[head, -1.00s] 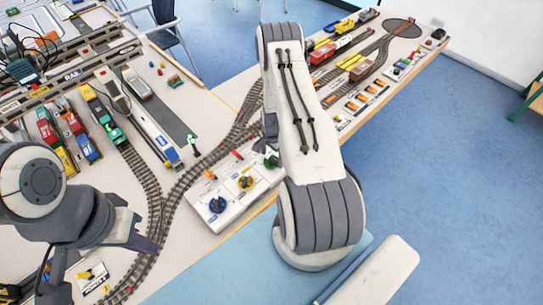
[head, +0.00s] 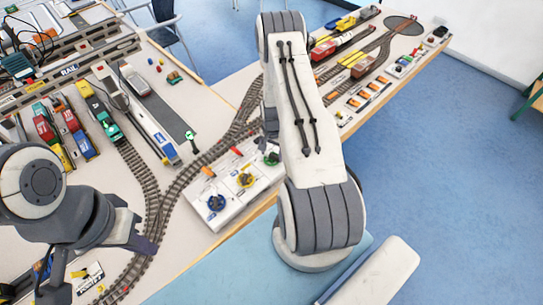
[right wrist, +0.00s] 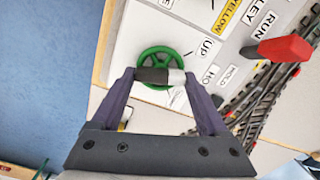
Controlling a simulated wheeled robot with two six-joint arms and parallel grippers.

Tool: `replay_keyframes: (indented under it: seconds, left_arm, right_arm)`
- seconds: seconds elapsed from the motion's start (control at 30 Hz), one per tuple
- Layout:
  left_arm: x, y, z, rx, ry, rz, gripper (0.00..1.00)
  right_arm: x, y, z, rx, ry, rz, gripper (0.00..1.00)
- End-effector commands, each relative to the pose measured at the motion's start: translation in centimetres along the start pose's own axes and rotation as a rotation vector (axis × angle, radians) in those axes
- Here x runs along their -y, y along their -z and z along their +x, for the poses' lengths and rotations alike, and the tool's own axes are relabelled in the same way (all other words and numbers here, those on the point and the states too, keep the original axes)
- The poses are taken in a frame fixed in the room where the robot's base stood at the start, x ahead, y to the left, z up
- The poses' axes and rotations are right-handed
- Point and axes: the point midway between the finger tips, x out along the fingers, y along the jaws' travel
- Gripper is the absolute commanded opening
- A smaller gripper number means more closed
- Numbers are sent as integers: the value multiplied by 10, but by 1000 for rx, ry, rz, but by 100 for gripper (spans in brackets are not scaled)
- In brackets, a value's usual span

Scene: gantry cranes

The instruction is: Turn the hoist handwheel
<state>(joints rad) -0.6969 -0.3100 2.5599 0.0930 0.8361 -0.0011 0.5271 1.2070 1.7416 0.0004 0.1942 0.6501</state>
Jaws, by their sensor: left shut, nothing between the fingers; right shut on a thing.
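The green handwheel (right wrist: 162,63) sits on a white control panel in the right wrist view, next to labels reading "UP" and "HOLD". My right gripper (right wrist: 165,78) is shut across the near part of this wheel, with a short dark and white piece between its fingertips. In the head view the green wheel (head: 271,158) shows at the panel's far end, partly hidden by my right arm, which also hides most of that gripper. My left gripper (head: 146,244) is shut and empty over the track at lower left, away from the wheel.
The panel (head: 222,181) also carries a blue handwheel (head: 216,203), a yellow handwheel (head: 245,180) and a red lever (head: 236,150). A red lever handle (right wrist: 285,48) is right of the wheel in the wrist view. Curved tracks (head: 170,192) and model trains lie left of the panel.

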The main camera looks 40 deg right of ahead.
Motion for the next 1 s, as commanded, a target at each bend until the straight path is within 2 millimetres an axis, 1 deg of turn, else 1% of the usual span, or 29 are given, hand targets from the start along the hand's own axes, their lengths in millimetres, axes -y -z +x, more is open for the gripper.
replay_keyframes:
  seconds: [0.03,0.1,0.5,0.7,1.0]
  left_arm:
    - [1,0,9,0,0,-1,0]
    - [1,-1,14,0,0,-2,0]
    - [2,-2,35,0,0,-4,0]
    - [3,-2,40,0,0,-3,0]
    - [3,-2,43,0,0,-3,0]
  right_arm:
    - [0,1,3,-2,2,-43,22]
    - [1,2,3,-3,2,-107,22]
    - [2,2,1,-5,2,-420,22]
    - [2,1,0,-4,2,-514,22]
    - [2,2,-1,-6,2,-571,22]
